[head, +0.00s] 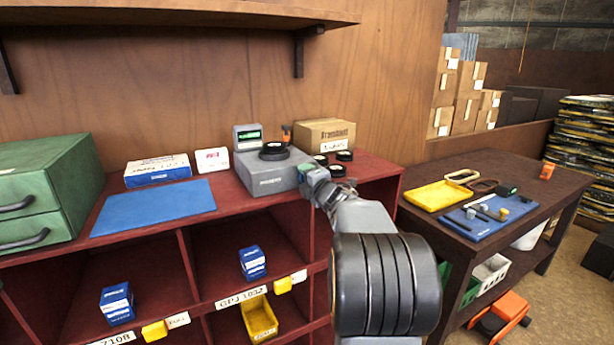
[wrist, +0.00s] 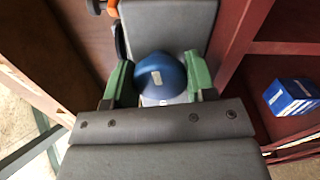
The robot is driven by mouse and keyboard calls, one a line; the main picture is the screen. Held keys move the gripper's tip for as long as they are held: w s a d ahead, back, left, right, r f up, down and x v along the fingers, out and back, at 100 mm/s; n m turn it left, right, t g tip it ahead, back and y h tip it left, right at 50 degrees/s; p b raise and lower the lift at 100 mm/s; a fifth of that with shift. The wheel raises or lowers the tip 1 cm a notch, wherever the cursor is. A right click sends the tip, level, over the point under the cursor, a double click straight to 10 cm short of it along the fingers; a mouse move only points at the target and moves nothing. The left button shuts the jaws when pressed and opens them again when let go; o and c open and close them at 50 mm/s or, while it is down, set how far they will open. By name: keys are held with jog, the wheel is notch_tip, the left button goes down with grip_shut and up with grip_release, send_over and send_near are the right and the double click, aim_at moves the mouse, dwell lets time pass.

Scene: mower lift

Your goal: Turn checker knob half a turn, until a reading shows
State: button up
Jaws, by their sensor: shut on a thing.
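The checker (head: 262,178) is a grey box on the red shelf top, with a black round part (head: 273,151) on it. Its small display (head: 248,136) at the back left is lit green; the text is too small to read. My gripper (head: 309,174) is at the right end of the checker's front. In the wrist view, my gripper (wrist: 160,82) has its green pads on either side of the round blue knob (wrist: 158,72) and is shut on it. The grey checker body (wrist: 170,22) lies behind the knob. In the head view the knob is hidden by my gripper.
Several black round parts (head: 336,170) and a cardboard box (head: 325,134) stand close to the checker's right. A blue mat (head: 154,207) lies clear to the left. A dark table (head: 480,170) with a yellow tray (head: 438,196) stands at the right.

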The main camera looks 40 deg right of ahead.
jog(key=m+p, duration=0.2)
jog(key=m, duration=0.2)
jog(key=shift+r+m, duration=0.1)
jog(key=shift+m, duration=0.2)
jog(key=m+p, duration=0.2)
jog(key=m, duration=0.3)
jog(key=m+p, duration=0.3)
jog(key=m, duration=0.2)
jog(key=shift+m, duration=0.4)
jog(key=shift+m+p, duration=1.2)
jog(key=shift+m, duration=1.1)
jog(key=o, duration=0.9)
jog(key=shift+s, duration=0.1)
